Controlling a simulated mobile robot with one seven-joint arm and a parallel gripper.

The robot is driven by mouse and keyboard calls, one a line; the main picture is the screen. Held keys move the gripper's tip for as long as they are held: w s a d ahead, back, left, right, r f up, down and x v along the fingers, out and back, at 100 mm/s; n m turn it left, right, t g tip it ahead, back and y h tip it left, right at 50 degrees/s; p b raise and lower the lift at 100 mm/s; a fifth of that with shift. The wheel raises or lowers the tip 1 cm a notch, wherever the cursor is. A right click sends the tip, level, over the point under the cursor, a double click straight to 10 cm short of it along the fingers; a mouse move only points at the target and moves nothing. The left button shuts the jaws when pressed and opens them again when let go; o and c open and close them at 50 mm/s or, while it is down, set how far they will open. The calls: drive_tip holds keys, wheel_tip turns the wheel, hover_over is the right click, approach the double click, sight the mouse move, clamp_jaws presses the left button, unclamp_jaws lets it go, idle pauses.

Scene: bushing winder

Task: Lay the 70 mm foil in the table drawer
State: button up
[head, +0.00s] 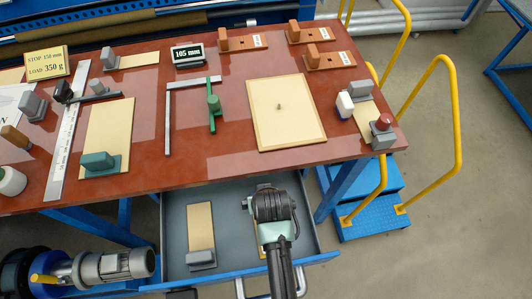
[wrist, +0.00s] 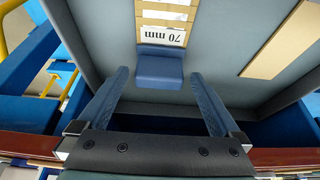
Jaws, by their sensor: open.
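The 70 mm foil is a beige strip (wrist: 165,12) with a white "70 mm" label and a blue-grey block at its end (wrist: 160,68). In the wrist view it lies on the grey drawer floor. My gripper (wrist: 160,78) is open, its two fingers apart on either side of the block and not visibly touching it. In the head view my gripper (head: 272,205) is over the right part of the open table drawer (head: 170,225) and hides most of the foil beneath. The fingertips are hidden there.
Another beige foil (head: 200,222) with a grey block lies in the drawer's left part; a beige piece also shows in the wrist view (wrist: 285,42). The red-brown table (head: 230,150) above carries gauges, blocks and a beige board (head: 285,125). Blue steps (head: 372,215) with yellow rails stand at right.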

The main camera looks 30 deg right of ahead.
drive_tip(key=d+v, duration=0.1)
drive_tip(key=v, duration=0.8)
drive_tip(key=shift+a, duration=0.5)
drive_tip(key=shift+s, duration=0.1)
